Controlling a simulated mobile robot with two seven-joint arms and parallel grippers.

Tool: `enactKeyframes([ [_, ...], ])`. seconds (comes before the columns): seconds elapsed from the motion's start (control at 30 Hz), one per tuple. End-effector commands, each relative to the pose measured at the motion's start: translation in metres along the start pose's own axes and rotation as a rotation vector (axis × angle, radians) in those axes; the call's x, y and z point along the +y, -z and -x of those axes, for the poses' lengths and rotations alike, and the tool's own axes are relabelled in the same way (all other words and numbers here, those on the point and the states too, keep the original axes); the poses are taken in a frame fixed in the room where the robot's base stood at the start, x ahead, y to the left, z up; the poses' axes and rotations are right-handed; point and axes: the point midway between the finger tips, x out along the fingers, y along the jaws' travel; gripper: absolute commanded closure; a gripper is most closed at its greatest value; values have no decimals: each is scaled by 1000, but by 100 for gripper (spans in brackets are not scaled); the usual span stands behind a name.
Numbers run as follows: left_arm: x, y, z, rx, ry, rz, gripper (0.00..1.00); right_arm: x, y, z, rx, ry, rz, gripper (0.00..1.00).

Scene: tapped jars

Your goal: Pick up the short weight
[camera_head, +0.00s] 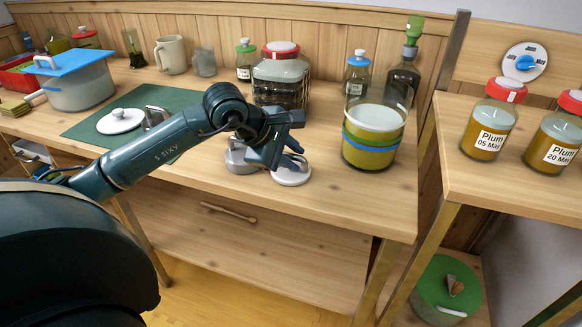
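My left gripper (274,158) reaches in over the front part of the wooden table, pointing down. It is above and between a grey metal round piece (238,160) and a white disc (291,176). Both look like possible weights; I cannot tell which is the short weight. My gripper hides part of each, and I cannot tell whether its fingers touch either or how far apart they are. A third, white round piece with a knob (120,121) lies on the green mat (85,128). My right gripper is out of view.
A bucket with yellow contents (371,150) stands right of my gripper. A dark-filled jar (281,84) and bottles stand behind. Plum jars (489,132) stand on the right-hand table.

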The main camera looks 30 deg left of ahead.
Motion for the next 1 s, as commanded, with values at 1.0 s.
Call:
enactKeyframes([
  [1.0,18,-10,24,0,-6,-3,100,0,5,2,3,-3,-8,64],
])
